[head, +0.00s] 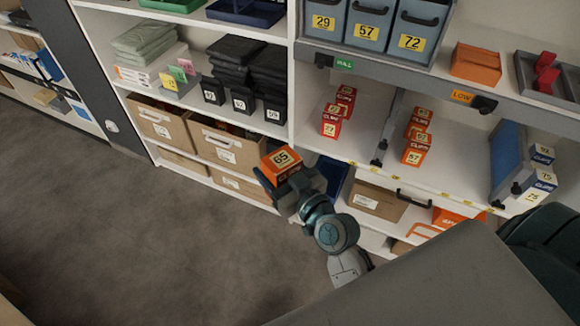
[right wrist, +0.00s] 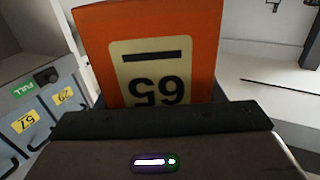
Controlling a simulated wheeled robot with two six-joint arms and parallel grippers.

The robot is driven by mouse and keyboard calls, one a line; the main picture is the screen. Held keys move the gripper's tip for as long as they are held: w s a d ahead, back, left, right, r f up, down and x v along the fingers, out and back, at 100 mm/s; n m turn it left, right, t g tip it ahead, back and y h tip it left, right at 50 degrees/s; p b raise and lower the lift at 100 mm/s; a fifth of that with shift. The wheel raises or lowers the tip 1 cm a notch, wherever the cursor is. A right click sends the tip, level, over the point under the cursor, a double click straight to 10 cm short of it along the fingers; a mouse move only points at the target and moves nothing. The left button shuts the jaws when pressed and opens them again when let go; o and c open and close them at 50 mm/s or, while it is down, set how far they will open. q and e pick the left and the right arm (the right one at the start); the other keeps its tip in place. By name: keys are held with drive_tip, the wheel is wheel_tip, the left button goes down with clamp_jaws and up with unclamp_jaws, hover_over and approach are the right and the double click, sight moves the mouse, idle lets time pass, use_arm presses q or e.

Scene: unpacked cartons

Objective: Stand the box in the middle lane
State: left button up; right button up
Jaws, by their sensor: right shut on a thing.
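My right gripper (head: 284,176) is shut on an orange box (head: 281,160) with a yellow label reading 65. It holds the box in the air in front of the shelving, left of the lanes. In the right wrist view the box (right wrist: 150,30) rises above the gripper, its label upside down. The middle lane (head: 444,152) lies between a thin divider (head: 388,128) and a blue-sided divider (head: 507,160). Red-orange boxes (head: 414,146) stand in it, the front one labelled 57. My left gripper is not in view.
Red boxes (head: 338,110) stand in the left lane and blue-white boxes (head: 541,178) in the right lane. Blue bins (head: 368,27) and an orange box (head: 476,63) sit on the shelf above. Cartons (head: 228,147) fill the lower left shelves. Open floor (head: 150,230) lies left.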

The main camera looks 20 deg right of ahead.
drive_tip(key=w+a+r+n+g+y, duration=0.2)
drive_tip(key=w+a+n+g+y, duration=0.1)
drive_tip(key=a+n+g+y, duration=0.2)
drive_tip(key=w+a+r+n+g+y, duration=0.2)
drive_tip(key=a+n+g+y, duration=0.4)
drive_tip(key=n+g+y, duration=0.3)
drive_tip(key=shift+w+a+r+n+g, duration=0.15)
drive_tip(key=shift+w+r+n+g, duration=0.2)
drive_tip(key=shift+w+g, duration=0.65)
